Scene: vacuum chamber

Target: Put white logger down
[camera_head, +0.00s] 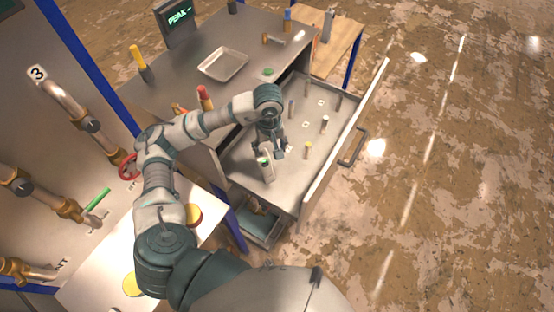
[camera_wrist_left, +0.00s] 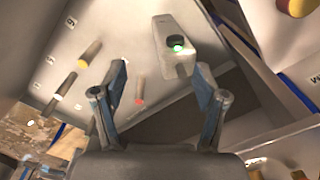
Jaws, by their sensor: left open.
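The white logger (camera_head: 267,170), a small pale block with a dark button and a green light, is in the open drawer (camera_head: 240,170), near its front left part. In the left wrist view the logger (camera_wrist_left: 178,55) lies just beyond my fingertips, nearer the right finger. My left gripper (camera_head: 271,152) reaches down into the drawer beside the logger. In the left wrist view its two fingers (camera_wrist_left: 161,82) are spread with nothing clasped between them. Whether a finger touches the logger I cannot tell. My right gripper is not in view.
Several small pegs with white labels stand in the drawer, including a yellow-topped one (camera_head: 308,150). The drawer's front panel and handle (camera_head: 354,147) bound it on the right. A metal tray (camera_head: 222,65) and a red-capped item (camera_head: 204,97) are on the bench. Pipes line the left.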

